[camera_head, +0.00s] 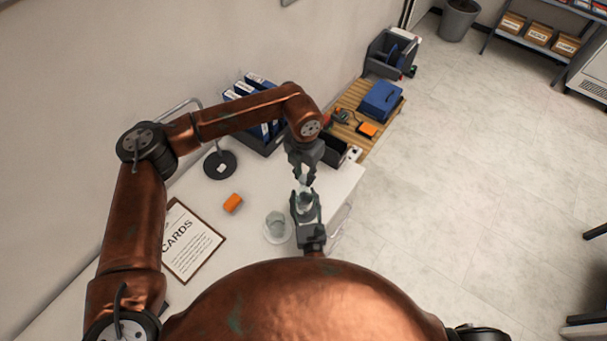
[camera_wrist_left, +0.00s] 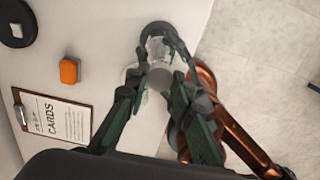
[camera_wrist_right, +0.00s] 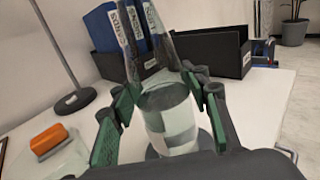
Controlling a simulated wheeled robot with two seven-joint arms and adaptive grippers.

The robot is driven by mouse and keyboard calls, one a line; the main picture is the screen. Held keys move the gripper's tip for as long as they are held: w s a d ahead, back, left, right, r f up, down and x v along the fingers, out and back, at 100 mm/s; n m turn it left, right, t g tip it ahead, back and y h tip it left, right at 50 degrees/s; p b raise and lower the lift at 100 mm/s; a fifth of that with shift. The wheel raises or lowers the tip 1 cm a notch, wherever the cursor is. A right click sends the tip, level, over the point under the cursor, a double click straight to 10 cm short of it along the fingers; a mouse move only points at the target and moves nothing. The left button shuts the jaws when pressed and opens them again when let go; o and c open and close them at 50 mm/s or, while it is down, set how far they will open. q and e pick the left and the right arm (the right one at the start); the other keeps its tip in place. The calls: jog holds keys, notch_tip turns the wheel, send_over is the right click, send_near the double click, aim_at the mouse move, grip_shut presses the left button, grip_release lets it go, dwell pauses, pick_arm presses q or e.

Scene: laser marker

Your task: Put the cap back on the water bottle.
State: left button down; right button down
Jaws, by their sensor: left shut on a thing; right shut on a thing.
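The clear water bottle (camera_head: 305,201) is upright in my right gripper (camera_head: 305,197), near the table's right edge. In the right wrist view the bottle (camera_wrist_right: 172,122) stands between the green-padded fingers, which are shut on it. My left gripper (camera_head: 304,176) points down from above, its fingertips close over the bottle's top. Whether the cap touches the bottle's neck cannot be told.
A clear glass on a round base (camera_head: 277,226) stands close left of the bottle. An orange block (camera_head: 233,203), a clipboard marked CARDS (camera_head: 190,243), a lamp base (camera_head: 220,164) and blue binders (camera_head: 243,88) in a dark holder are on the white table. Floor lies open to the right.

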pick_arm(q)
jog(key=c, duration=1.6)
grip_release()
notch_tip(320, 180, up, 12)
jog(key=shift+w, duration=0.1)
pick_arm(e)
jog(key=c, duration=1)
grip_release()
